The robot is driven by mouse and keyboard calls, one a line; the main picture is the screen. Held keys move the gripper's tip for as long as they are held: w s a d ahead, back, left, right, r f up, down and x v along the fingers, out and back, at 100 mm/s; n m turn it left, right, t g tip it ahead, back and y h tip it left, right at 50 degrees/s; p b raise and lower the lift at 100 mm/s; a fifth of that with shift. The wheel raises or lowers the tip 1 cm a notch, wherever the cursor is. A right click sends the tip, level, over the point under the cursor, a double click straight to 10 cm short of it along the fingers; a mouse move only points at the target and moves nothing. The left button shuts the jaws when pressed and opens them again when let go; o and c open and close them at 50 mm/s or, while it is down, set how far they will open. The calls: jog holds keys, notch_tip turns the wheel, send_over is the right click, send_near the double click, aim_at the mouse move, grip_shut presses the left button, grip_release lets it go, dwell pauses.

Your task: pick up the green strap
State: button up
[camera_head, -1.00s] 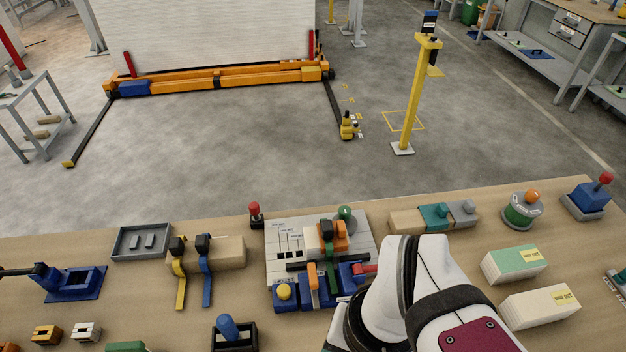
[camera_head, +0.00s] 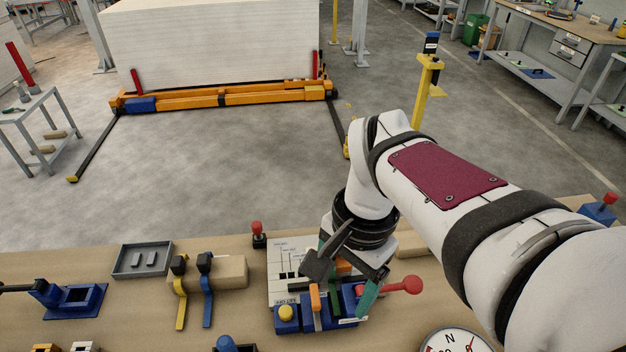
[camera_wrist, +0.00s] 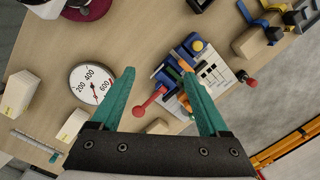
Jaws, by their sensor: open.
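The green strap (camera_head: 335,297) is a narrow dark green strip on the control panel (camera_head: 282,262) in the head view, just right of an orange-topped lever. My gripper partly covers its upper end. My gripper (camera_head: 346,288) is over the panel, with one teal finger to the right of the strap. In the wrist view my gripper (camera_wrist: 158,74) has its teal fingers wide apart, nothing between them held. The panel with its blue blocks is beyond the fingertips there; the strap is too small to make out clearly.
A red-knobbed lever (camera_head: 402,285) sticks out right of the panel, close to my gripper. A round gauge (camera_head: 450,341) lies nearer the front. Yellow (camera_head: 181,300) and blue (camera_head: 207,297) straps hang from a wooden block at the left, beside a grey tray (camera_head: 142,260).

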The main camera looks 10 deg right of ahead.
jog(key=w+d+f+m+h, duration=0.15)
jog(key=w+m, duration=0.55)
jog(key=w, duration=1.1)
jog(key=shift+m, duration=0.3)
jog(key=f, duration=1)
jog(key=w+f, duration=0.1)
jog(key=f, duration=0.4)
jog(key=shift+d+f, duration=0.3)
grip_shut()
